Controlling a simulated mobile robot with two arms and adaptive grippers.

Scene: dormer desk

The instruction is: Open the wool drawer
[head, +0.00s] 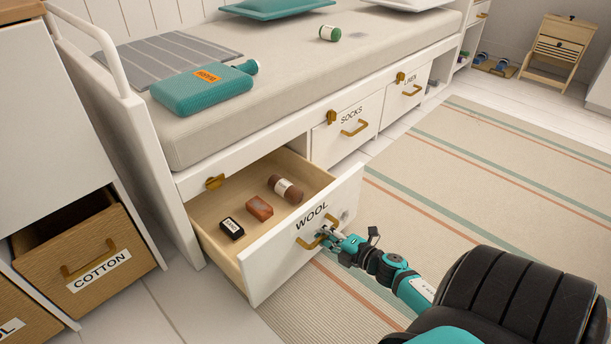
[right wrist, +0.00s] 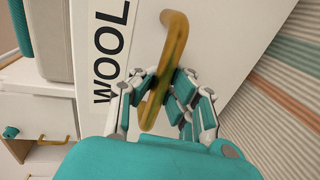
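The wool drawer (head: 291,251) under the bed stands pulled well out, with its white front labelled WOOL. Inside lie a dark block with a white label (head: 231,228), a reddish-brown block (head: 259,208) and a brown roll with a pale band (head: 286,189). My right gripper (head: 326,238) is at the drawer's brass handle (head: 312,243). In the right wrist view, the fingers of the right gripper (right wrist: 156,97) sit on either side of the brass handle (right wrist: 166,65) and appear closed around it. My left gripper is not in view.
A socks drawer (head: 347,130) and another drawer (head: 405,95) are shut farther along the bed. A wooden cotton drawer (head: 88,262) stands partly open at left. A striped rug (head: 480,180) covers open floor at right. A teal bag (head: 200,91) lies on the bed.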

